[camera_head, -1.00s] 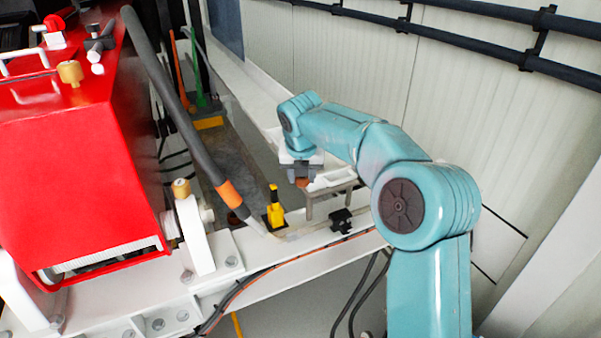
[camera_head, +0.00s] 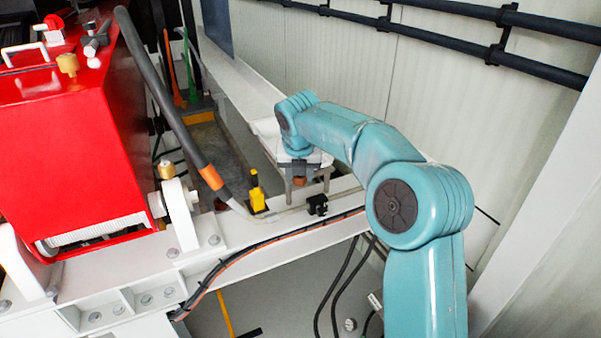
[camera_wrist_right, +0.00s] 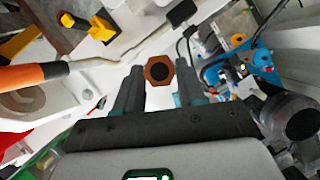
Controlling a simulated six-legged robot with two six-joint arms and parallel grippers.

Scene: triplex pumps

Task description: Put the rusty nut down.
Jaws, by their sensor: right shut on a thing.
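The rusty nut (camera_head: 299,181) is a small reddish-brown piece below my right gripper (camera_head: 299,170) in the head view. In the right wrist view the nut (camera_wrist_right: 159,71) is hexagonal with a dark centre, held between the fingertips of my right gripper (camera_wrist_right: 159,82), which is shut on it. My left gripper is not in view.
A white beam (camera_head: 235,232) runs below, with a yellow-handled part (camera_head: 256,188) and a black clamp (camera_head: 317,206) on it. A dark hose with an orange band (camera_head: 211,178) slants beside a red pump housing (camera_head: 75,160). A pale wall (camera_head: 440,120) stands at right.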

